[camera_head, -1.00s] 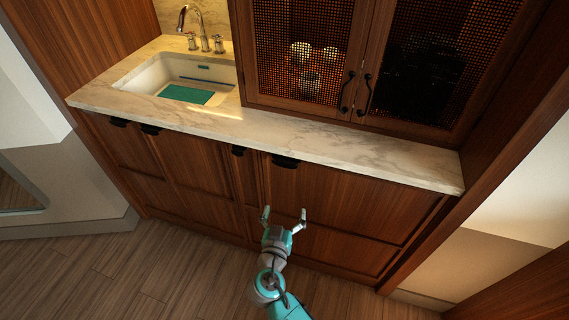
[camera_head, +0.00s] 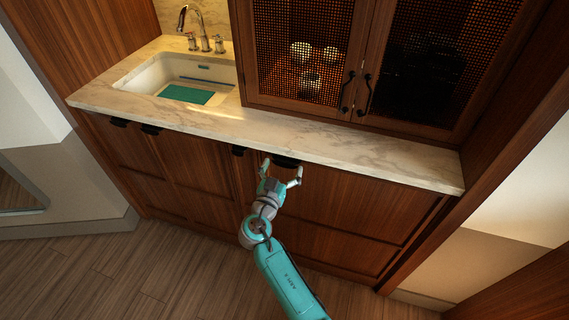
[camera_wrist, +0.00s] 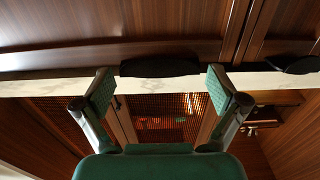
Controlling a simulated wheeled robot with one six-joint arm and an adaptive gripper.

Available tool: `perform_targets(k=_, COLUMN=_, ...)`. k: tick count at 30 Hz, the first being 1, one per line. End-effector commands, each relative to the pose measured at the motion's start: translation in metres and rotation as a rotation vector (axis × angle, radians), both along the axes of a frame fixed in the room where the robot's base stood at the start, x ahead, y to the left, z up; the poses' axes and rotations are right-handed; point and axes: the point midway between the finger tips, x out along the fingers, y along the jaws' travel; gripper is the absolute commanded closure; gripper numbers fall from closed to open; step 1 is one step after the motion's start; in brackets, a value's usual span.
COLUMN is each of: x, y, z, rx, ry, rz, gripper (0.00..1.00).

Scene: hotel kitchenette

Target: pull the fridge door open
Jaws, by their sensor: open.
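The fridge door (camera_head: 345,210) appears to be the wide wooden panel under the counter at the right; it looks shut, flush with its neighbours. A black handle (camera_head: 287,162) sits at its top edge, just under the counter. It also shows in the wrist view (camera_wrist: 160,67) as a dark bar. My gripper (camera_head: 282,167) is open at this handle, one finger toward each end.
The marble counter (camera_head: 330,145) overhangs just above the handle. Another black handle (camera_head: 238,151) is close on the left, with more farther left. A sink (camera_head: 165,76) and mesh-front upper cabinets (camera_head: 305,50) are above. The wooden floor (camera_head: 130,265) before the doors is clear.

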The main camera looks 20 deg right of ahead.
Motion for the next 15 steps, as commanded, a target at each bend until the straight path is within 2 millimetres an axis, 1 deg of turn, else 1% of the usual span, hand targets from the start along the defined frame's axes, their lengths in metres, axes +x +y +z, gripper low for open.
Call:
perform_targets(k=3, x=0.0086, y=-0.0066, z=0.0, rx=0.0, ry=0.0, rz=-0.001, gripper=0.04)
perform_targets(k=6, x=0.0121, y=-0.009, z=0.0, rx=0.0, ry=0.0, rz=0.0, gripper=0.04)
perform_targets(k=14, x=0.013, y=-0.0097, z=-0.0001, rx=0.0, ry=0.0, rz=0.0, gripper=0.04)
perform_targets(k=15, x=0.0129, y=-0.0096, z=-0.0001, rx=0.0, ry=0.0, rz=0.0, gripper=0.06)
